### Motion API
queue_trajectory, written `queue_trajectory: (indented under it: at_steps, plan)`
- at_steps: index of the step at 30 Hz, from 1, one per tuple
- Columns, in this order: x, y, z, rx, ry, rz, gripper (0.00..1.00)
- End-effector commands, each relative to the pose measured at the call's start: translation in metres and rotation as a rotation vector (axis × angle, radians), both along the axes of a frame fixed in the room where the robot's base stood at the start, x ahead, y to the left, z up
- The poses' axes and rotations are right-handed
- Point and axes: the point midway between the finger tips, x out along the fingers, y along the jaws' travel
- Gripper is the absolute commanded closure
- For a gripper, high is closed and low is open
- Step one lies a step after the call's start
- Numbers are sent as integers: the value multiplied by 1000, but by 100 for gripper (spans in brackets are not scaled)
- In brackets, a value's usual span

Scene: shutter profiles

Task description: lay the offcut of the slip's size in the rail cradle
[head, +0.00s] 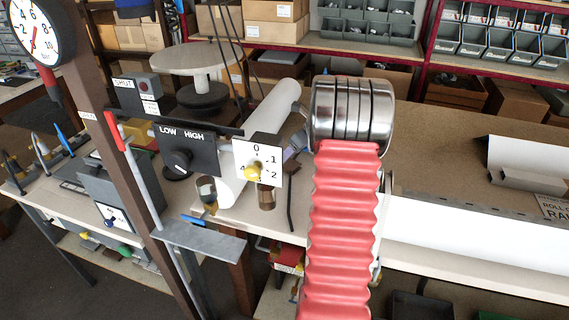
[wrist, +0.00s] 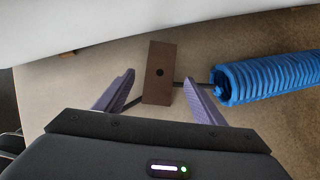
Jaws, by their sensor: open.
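My gripper (wrist: 158,80) is open in the wrist view, with its two purple-grey fingers apart. A flat brown rectangular piece (wrist: 158,62) with a dark round hole shows between and beyond the fingertips. I cannot tell whether the fingers touch it, or whether it is an offcut. In the head view my red-sleeved arm hides most of the gripper. A long white rail-like piece (head: 470,238) runs along the bench at right, near a sign (head: 553,207) reading in part "ROLL… RA…". I cannot make out the slip or identify the cradle for sure.
A blue ribbed hose (wrist: 268,78) lies right of the fingers. A long white tube (head: 268,125) lies on the bench beside the LOW/HIGH panel (head: 185,155) and the white dial plate (head: 257,160). A grey angled profile (head: 525,165) lies at far right.

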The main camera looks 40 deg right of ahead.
Motion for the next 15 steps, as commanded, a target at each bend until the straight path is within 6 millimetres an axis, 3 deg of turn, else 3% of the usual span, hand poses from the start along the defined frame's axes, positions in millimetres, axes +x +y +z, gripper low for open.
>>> queue_trajectory:
  at_steps: [9, 15]
  plan:
    - [21, 2, -33, 0, 0, 0, 37]
    - [24, 2, -35, -1, 0, -1, 37]
